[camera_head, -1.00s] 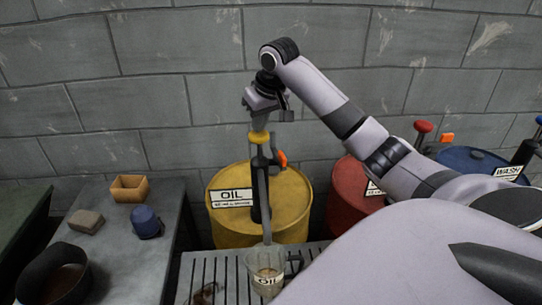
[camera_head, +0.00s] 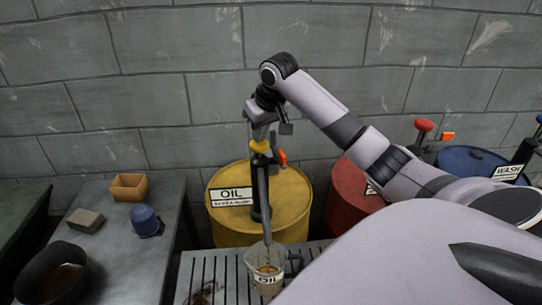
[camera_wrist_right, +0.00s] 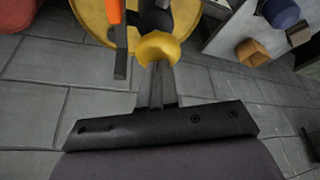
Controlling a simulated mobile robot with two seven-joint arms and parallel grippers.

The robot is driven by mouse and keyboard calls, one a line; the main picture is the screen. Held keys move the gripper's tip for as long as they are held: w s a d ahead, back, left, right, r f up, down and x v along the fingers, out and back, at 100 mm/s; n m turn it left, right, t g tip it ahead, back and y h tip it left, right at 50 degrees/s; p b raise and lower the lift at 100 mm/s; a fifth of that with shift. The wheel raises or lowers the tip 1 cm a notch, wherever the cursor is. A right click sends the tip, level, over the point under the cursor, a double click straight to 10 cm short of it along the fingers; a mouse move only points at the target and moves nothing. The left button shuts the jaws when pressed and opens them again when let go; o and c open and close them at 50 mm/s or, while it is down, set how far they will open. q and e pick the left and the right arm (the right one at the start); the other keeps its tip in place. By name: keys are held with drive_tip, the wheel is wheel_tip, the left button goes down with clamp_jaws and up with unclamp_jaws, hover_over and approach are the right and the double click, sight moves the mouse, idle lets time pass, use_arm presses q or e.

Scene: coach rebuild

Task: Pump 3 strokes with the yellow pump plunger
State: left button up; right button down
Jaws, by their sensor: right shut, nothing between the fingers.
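The yellow pump plunger knob (camera_head: 259,146) tops the black pump on the yellow OIL drum (camera_head: 290,215). It stands close above the pump body, with little or no rod showing. My right gripper (camera_head: 262,130) points down from above, its shut fingertips at the knob. In the right wrist view the shut fingers (camera_wrist_right: 157,85) reach to the yellow knob (camera_wrist_right: 160,48) and seem to press on its top; nothing is between them. The pump's grey spout leads down to a clear cup labelled OIL (camera_head: 252,262), with some amber in it. My left gripper is not in view.
A red drum (camera_head: 347,190) and a blue WASH drum (camera_head: 465,160) stand to the right, partly behind my right arm. The cup stands on a slatted grate (camera_head: 215,265). A side table (camera_head: 110,235) at left holds a wooden box, a block, a blue piece and a black bowl.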

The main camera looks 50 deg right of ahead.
drive_tip(key=shift+s+a+f, duration=0.1)
drive_tip(key=shift+f, duration=0.95)
drive_tip(key=shift+r+p, duration=0.5)
drive_tip(key=shift+r, duration=3.1)
drive_tip(key=shift+f, duration=0.1)
